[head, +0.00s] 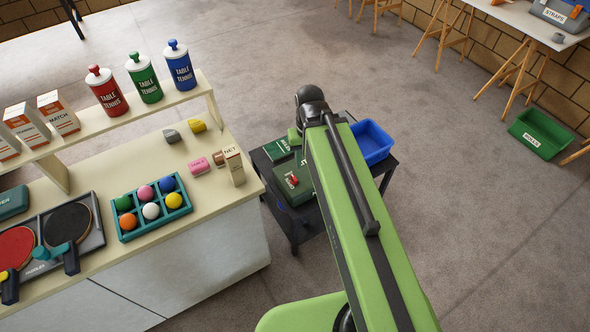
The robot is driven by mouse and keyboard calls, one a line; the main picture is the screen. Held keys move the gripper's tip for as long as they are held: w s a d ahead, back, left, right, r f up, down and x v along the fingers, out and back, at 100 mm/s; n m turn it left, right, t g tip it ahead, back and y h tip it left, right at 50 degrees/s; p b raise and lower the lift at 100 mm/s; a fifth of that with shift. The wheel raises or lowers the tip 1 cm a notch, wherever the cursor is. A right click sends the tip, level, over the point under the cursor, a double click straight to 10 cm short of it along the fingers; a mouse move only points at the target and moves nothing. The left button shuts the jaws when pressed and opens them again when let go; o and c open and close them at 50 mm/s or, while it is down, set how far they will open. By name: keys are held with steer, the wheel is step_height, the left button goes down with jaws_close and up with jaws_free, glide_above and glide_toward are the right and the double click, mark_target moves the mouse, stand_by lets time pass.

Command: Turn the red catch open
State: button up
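The red catch (294,180) is a small red piece on the front of a dark green box (291,190) with a white label. The box is on a low black cart (309,228) beside the counter. My green arm reaches over the cart from the lower right, and its dark wrist end is above the cart's far side. My gripper's fingers are hidden behind the arm, so I cannot see whether they are open or touch anything. The arm covers the right part of the box. The catch is too small to read its exact angle.
A second green box (277,149) and a blue bin (372,141) share the cart. The counter (200,238) at left holds a tray of coloured balls (152,207), paddles, a net box (234,166) and a raised shelf with bottles. Open floor lies right of the cart.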

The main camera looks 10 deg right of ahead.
steer(key=shift+a, duration=0.1)
steer(key=shift+o, duration=1.1)
steer(key=shift+w+a+f, duration=0.1)
steer(key=shift+w, duration=0.05)
steer(key=o, duration=0.3)
steer(key=w+f+m+b, duration=0.3)
steer(key=w+f+b, duration=0.1)
steer(key=shift+w+a+f+m+b, duration=0.2)
steer(key=shift+w+a+m+b, duration=0.15)
steer(key=shift+a, duration=0.1)
steer(key=m+b, duration=0.7)
steer(key=m, duration=0.4)
glide_above(294, 177)
step_height(294, 177, down, 7)
steer(key=shift+n, duration=0.25)
step_height(294, 177, down, 18)
steer(key=b, duration=1.7)
steer(key=shift+r, duration=0.35)
